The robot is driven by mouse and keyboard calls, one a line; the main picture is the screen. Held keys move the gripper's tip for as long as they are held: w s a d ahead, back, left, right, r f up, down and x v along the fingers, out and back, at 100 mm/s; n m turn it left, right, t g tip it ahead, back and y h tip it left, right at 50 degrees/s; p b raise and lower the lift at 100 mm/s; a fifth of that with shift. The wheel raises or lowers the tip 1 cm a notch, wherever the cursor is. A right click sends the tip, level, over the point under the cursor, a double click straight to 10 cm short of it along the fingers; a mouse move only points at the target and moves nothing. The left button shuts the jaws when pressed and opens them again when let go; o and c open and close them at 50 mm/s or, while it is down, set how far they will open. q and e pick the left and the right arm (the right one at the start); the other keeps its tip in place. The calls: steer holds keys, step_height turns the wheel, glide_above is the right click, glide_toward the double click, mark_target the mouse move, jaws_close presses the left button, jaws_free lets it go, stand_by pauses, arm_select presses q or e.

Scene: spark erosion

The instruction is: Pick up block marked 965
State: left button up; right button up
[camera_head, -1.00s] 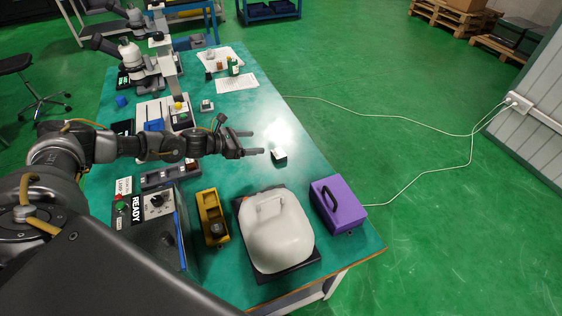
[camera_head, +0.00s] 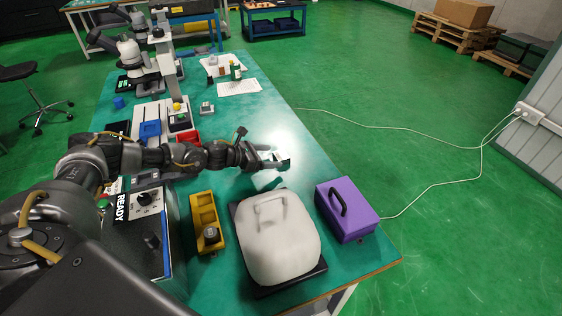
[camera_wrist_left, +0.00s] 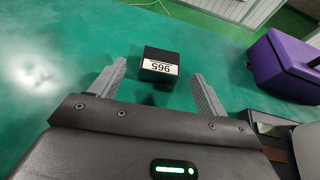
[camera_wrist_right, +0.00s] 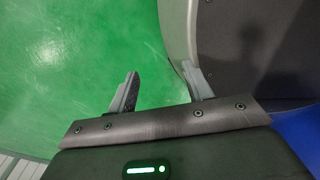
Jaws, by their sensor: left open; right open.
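The block marked 965 (camera_wrist_left: 160,62) is a small dark block with a white label, its number upside down in the left wrist view. It rests on the green table between and slightly beyond the fingertips of my left gripper (camera_wrist_left: 158,72), apart from both fingers. My left gripper is open and empty. In the head view the left gripper (camera_head: 273,160) is low over the table at the block, which is largely hidden by the fingers. My right gripper (camera_wrist_right: 160,72) is open and empty in its wrist view, above green floor; the head view does not show it.
A white rounded cover (camera_head: 279,243) on a dark base, a purple box (camera_head: 346,211) with a handle and a yellow tray (camera_head: 205,218) stand nearer than the block. A control box marked READY (camera_head: 146,240) is at left. Microscopes (camera_head: 130,55) stand farther back.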

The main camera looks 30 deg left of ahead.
mark_target(282, 155)
arm_select(q)
steer(key=shift+b+x, duration=1.25)
steer(key=shift+x, duration=0.85)
steer(key=shift+w+d, duration=0.35)
steer(key=shift+w, duration=0.15)
steer(key=shift+r, duration=0.1)
steer(key=shift+s, duration=0.1)
steer(key=c, duration=1.2)
steer(key=shift+c, duration=1.1)
arm_select(e)
steer(key=d+f, duration=0.1)
steer(key=f, duration=0.1)
steer(key=shift+w+d+f, duration=0.3)
steer(key=shift+d, duration=0.05)
